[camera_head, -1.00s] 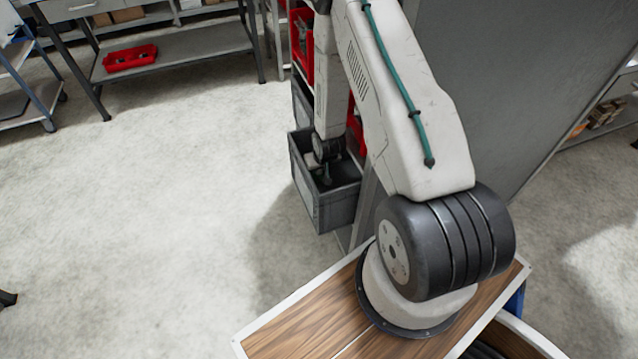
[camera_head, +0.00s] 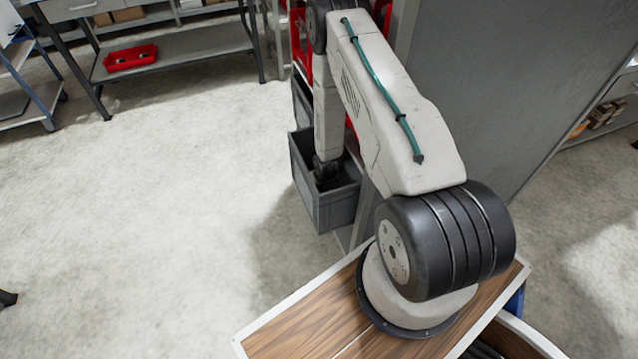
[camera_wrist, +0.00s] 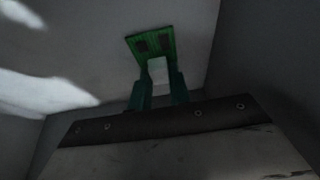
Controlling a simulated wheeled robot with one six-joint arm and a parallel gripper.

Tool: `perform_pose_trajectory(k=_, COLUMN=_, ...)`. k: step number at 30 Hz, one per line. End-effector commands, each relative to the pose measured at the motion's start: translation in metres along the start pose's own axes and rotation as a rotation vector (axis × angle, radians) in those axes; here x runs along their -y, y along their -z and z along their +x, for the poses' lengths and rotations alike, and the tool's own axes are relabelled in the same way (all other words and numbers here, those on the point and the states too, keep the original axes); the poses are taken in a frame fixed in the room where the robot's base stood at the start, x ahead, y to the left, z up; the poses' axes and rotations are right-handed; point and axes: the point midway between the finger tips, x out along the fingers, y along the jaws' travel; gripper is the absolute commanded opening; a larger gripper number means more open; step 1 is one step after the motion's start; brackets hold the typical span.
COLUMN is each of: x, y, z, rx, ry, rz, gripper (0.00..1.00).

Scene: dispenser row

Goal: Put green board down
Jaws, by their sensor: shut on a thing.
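The green board (camera_wrist: 152,46) shows in the wrist view as a green piece with dark patches, just past the fingertips. My gripper (camera_wrist: 159,82) is shut on the board, its two dark green fingers on either side of a pale block. In the head view, the end of my arm reaches down into a grey bin (camera_head: 337,208). The gripper and the board are hidden there by the arm and the bin's walls. In the wrist view, grey walls surround the board; whether it touches the bin's floor I cannot tell.
A tall grey panel (camera_head: 490,85) stands right of the arm. Red bins (camera_head: 300,35) are partly hidden behind the arm. A shelf (camera_head: 180,68) with a red tray (camera_head: 130,57) stands at the back left.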

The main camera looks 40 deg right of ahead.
Motion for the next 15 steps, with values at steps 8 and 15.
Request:
perform_pose_trajectory(k=8, x=0.0, y=0.0, z=0.0, rx=0.0, ry=0.0, rz=0.0, gripper=0.41)
perform_pose_trajectory(k=15, x=0.0, y=0.001, z=-0.01, rx=0.0, ry=0.0, rz=0.0, gripper=0.41)
